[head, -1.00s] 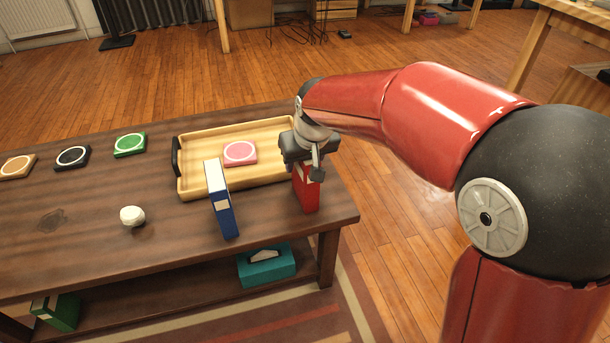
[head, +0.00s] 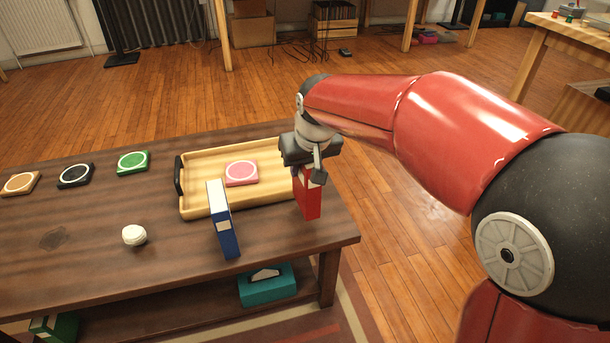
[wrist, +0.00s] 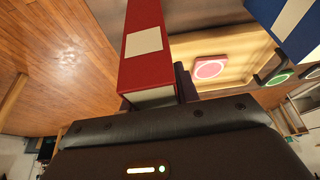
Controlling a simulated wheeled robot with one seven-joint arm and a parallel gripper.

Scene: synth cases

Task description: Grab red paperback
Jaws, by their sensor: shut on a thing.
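The red paperback (head: 309,201) stands upright near the right end of the dark wooden table, just beside the tray's front right corner. My gripper (head: 310,170) comes from above and is shut on its upper end, hiding that part. The book seems raised slightly off the tabletop, though the gap is hard to see. In the wrist view the red paperback (wrist: 147,72) runs up and away from the gripper, with a pale label on its spine.
A blue book (head: 223,222) stands upright to the left, close by. Behind is a wooden tray (head: 200,206) with a pink coaster (head: 241,173). A white ball (head: 134,235) and several coasters lie farther left. A teal box (head: 267,286) sits on the lower shelf.

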